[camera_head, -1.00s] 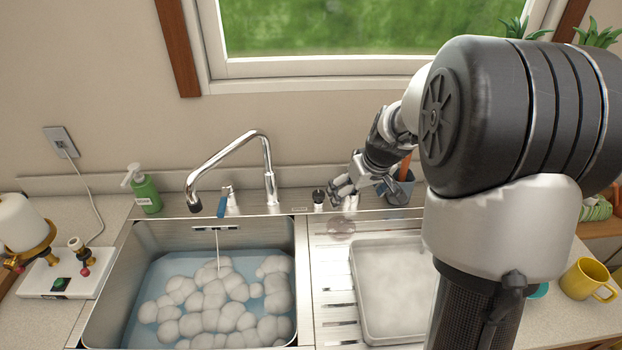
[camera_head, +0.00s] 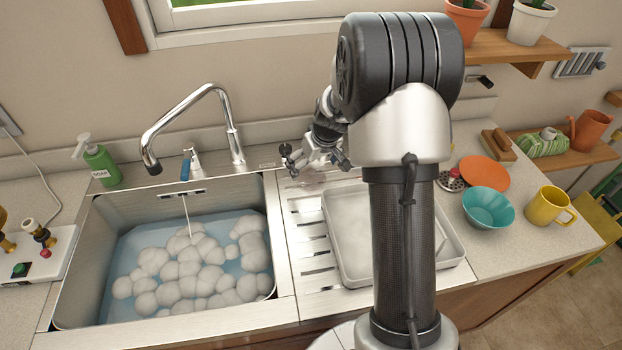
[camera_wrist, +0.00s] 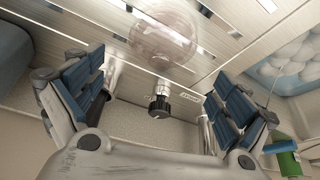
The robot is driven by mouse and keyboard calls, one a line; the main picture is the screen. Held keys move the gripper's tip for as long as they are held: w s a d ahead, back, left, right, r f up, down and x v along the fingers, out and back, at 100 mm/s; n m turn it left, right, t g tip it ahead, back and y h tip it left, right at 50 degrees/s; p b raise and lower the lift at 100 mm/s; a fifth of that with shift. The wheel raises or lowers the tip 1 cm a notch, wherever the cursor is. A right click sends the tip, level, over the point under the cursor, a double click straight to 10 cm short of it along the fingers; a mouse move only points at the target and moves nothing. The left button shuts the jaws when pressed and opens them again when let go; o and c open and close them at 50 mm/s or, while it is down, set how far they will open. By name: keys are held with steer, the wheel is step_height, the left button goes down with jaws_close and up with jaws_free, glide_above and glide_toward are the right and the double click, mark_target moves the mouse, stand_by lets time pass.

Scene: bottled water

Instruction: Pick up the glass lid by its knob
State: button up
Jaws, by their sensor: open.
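The glass lid (camera_wrist: 163,38) is a clear round disc lying on the ribbed metal drainboard, at the top middle of the wrist view. Its knob is hard to make out through the glare. In the head view the lid (camera_head: 312,179) is a faint outline just below my gripper (camera_head: 316,156), partly hidden by it. In the wrist view my gripper (camera_wrist: 157,90) has its two blue-padded fingers spread wide with nothing between the pads. The lid appears beyond the fingertips, apart from them.
A black-capped metal post (camera_wrist: 160,105) stands on the sink's back ledge between the fingers' lines. A pale tray (camera_head: 343,222) sits on the drainboard. The foam-filled basin (camera_head: 110,230) and faucet (camera_head: 232,140) are to the left. A teal bowl (camera_head: 489,207) and yellow mug (camera_head: 549,206) stand right.

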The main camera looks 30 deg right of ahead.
mark_target(310, 170)
steer(key=b+x, duration=0.1)
steer(key=x, duration=0.3)
steer(key=shift+d+f, duration=0.1)
steer(key=shift+f, duration=0.15)
steer(key=shift+s+r, duration=0.1)
steer(key=c, duration=1.2)
